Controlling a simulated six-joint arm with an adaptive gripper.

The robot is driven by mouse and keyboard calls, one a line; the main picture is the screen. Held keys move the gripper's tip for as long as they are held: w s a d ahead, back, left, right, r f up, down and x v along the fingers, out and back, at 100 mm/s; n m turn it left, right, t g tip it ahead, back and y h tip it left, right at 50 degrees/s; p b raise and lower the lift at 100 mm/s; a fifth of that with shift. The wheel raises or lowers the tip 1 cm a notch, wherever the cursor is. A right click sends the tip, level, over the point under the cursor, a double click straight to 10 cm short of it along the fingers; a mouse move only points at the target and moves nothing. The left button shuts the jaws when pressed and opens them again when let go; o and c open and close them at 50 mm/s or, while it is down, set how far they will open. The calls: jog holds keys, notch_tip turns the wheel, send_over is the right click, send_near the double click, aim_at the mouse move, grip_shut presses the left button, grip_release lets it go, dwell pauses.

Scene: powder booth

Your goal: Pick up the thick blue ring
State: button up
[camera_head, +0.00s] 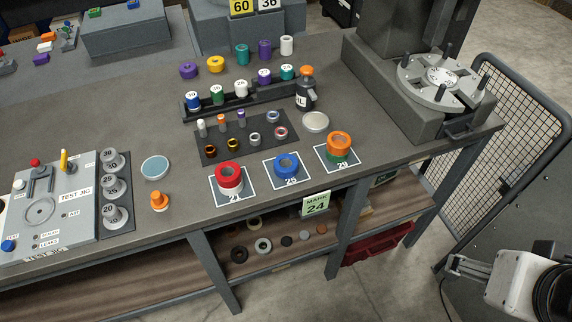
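The thick blue ring (287,165) lies on a white-bordered square card (276,183) near the front edge of the workbench, between a red ring and an orange ring. Its central hole faces up, and nothing covers it. My gripper (453,266) is at the lower right, off the bench and well apart from the blue ring. It is small and seen side-on, so whether its fingers are open or shut is unclear.
A red ring (229,174) sits on a white one to the left; an orange ring (339,142) sits on a green one to the right. A dark mat (225,150) with small parts lies behind. A fixture (440,82) stands at right.

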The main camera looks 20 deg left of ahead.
aim_at(292, 172)
jog(key=shift+w, duration=0.15)
